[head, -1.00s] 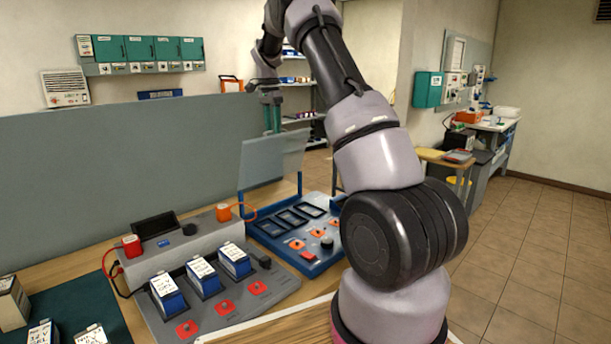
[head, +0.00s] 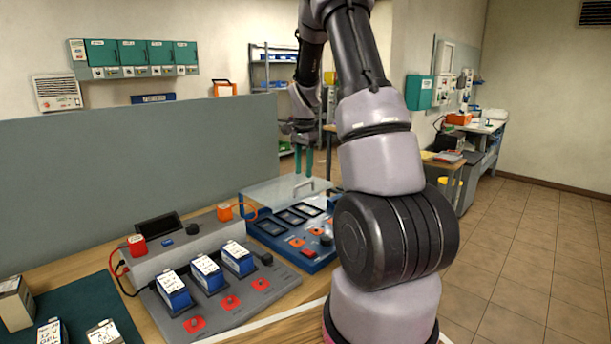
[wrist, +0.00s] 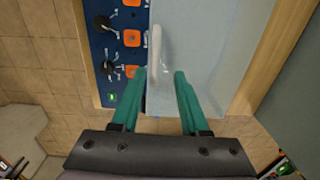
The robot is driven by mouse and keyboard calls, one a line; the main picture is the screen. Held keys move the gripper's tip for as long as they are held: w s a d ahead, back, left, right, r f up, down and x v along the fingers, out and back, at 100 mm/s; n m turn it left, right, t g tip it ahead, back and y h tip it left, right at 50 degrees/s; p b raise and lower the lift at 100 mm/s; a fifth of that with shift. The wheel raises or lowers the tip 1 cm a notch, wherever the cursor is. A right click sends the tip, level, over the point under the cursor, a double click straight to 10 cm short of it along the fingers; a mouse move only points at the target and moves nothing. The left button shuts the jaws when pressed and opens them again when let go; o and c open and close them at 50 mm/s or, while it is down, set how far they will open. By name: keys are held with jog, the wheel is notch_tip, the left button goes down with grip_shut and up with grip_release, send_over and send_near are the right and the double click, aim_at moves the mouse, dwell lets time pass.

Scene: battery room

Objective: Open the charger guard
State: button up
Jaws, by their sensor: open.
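The charger guard is a clear, pale panel (head: 268,194) on the blue charger (head: 318,262) at the back of the bench. It is well below upright and looks slanted; its exact angle is hard to tell. A pale bar handle (head: 312,187) is on it. The wrist view shows the panel (wrist: 215,55) with the handle (wrist: 155,50) along its left edge, beside the charger's knobs. My gripper (head: 303,172) is just above the panel, close to the handle. Contact cannot be told.
A grey charging station (head: 262,290) with several blue batteries stands in front of the charger. An orange plug and cable (head: 225,212) are at the charger's left. A tall grey partition (head: 130,180) runs behind the bench. Floor is open at right.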

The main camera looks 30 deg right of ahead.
jog(key=shift+s+d+f+t+y, duration=0.15)
jog(key=shift+s+f+t, duration=0.15)
jog(key=shift+f, duration=0.25)
jog(key=shift+s+f+t+y, duration=0.15)
jog(key=shift+f+t, duration=0.25)
jog(key=shift+f, duration=0.1)
jog(key=shift+r, duration=0.1)
